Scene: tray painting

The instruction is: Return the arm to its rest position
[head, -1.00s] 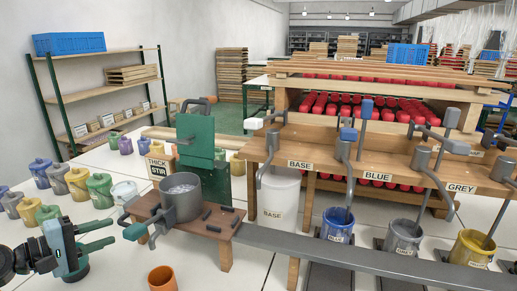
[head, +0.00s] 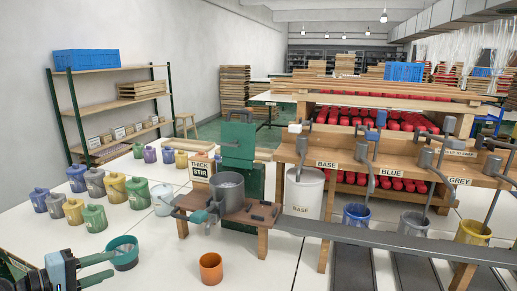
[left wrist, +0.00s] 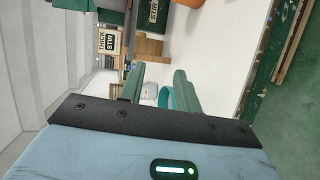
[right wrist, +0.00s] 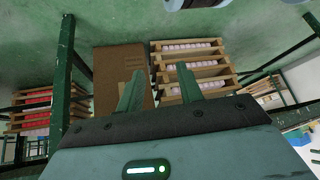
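My left gripper (head: 108,269) is at the lower left of the head view, over the white floor or table surface. My right gripper (right wrist: 160,82) shows only in the right wrist view, open and empty, facing wooden crates (right wrist: 192,56) and a brown box (right wrist: 121,66).
An orange cup (head: 211,269) stands at front centre. A grey pot (head: 228,190) sits on a small wooden stand by the THICK STIR sign (head: 201,169). Coloured jugs line the left. A wooden bench (head: 400,165) with labelled paint buckets is at right.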

